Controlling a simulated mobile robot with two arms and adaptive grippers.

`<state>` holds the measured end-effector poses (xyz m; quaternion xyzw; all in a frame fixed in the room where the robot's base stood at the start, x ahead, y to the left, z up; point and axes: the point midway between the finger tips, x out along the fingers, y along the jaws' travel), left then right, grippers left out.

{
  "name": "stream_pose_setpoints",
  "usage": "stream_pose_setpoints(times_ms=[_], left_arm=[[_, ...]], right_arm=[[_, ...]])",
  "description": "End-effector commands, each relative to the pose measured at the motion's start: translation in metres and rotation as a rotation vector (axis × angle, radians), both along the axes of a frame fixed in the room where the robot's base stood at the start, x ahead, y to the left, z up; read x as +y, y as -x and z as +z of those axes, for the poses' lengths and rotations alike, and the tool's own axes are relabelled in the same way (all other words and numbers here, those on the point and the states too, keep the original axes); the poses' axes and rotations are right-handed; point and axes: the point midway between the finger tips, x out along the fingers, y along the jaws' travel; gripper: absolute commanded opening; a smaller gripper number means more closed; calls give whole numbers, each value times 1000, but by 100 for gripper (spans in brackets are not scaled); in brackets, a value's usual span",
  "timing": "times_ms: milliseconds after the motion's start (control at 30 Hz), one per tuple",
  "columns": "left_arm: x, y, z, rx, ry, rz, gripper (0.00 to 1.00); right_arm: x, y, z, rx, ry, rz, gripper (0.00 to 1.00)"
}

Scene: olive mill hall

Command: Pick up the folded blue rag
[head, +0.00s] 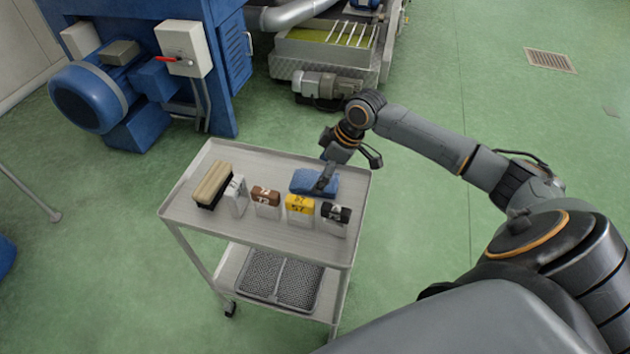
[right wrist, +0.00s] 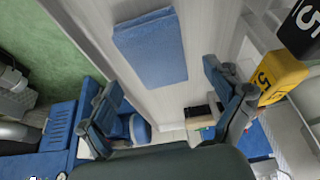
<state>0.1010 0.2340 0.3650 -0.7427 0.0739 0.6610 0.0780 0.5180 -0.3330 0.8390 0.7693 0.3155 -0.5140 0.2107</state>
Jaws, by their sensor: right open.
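The folded blue rag (head: 301,181) lies flat near the back right of the cart's upper tray (head: 200,215). In the right wrist view the rag (right wrist: 150,48) is a blue rectangle beyond my fingertips. My right gripper (head: 327,178) is over the rag's right part in the head view and covers some of it. In the right wrist view its two fingers (right wrist: 165,92) are apart with nothing held between them. I cannot tell whether a finger touches the rag. My left gripper is not in view.
In front of the rag stand a white-and-brown block (head: 266,200), a yellow-topped one (head: 299,206) and a black-topped one (head: 335,216). A white item (head: 236,196) and a brush (head: 211,184) are further left. A dark mesh tray (head: 280,280) lies on the lower shelf.

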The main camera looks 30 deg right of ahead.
Motion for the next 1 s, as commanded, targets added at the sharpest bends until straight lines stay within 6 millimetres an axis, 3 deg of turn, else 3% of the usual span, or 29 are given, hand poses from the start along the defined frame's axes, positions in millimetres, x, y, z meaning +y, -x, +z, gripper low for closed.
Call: stream_pose_setpoints(times_ms=[200, 433, 733, 1000], left_arm=[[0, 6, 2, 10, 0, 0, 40], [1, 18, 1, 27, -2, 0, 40], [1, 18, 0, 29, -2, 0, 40], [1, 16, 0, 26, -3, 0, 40]], right_arm=[[7, -7, -22, 0, 0, -1, 91], [7, -7, -24, -1, 1, -1, 91], [7, -7, -24, -1, 1, -1, 32], [7, -7, -23, -1, 1, 0, 32]])
